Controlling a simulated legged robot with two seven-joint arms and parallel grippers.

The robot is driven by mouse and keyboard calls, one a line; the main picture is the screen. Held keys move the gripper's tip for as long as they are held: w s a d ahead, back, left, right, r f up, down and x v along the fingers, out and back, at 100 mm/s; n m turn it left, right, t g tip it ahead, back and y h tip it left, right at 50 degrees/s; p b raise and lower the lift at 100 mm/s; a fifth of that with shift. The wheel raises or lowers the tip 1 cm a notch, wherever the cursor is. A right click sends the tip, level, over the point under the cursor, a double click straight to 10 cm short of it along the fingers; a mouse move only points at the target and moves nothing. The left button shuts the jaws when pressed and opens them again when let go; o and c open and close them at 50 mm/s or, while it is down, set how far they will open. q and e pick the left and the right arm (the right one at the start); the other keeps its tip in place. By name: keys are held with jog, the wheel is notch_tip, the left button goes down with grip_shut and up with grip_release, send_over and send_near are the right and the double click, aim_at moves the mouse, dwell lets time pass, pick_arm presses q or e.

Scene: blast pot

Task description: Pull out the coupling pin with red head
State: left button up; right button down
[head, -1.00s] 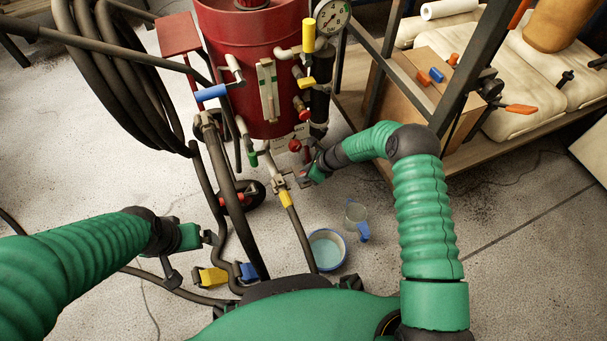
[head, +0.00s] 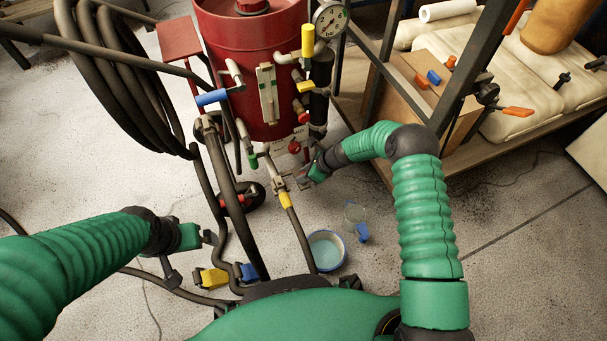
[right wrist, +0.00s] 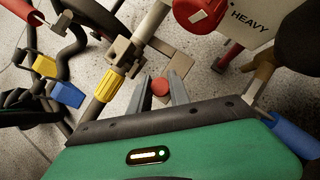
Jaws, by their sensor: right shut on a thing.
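In the right wrist view, the round red head of the coupling pin (right wrist: 160,87) shows between the two grey fingers of my right gripper (right wrist: 163,91). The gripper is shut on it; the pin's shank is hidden. A pale metal coupling (right wrist: 124,53) with a yellow collar (right wrist: 110,83) lies just left of the fingers. In the head view, my right gripper (head: 302,181) is low in front of the red blast pot (head: 230,50), right of the coupling (head: 279,185). My left gripper (head: 205,238) is at lower left, away from the coupling; its jaw opening is unclear.
A larger red knob (right wrist: 196,12) sits by the "HEAVY" plate in the right wrist view. Dark hoses (head: 228,185) run down left of the coupling. A wooden shelf (head: 490,150) is at right.

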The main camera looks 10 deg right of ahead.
jog(key=shift+r, duration=0.15)
jog(key=shift+r+p, duration=2.4)
jog(key=shift+f, duration=0.1)
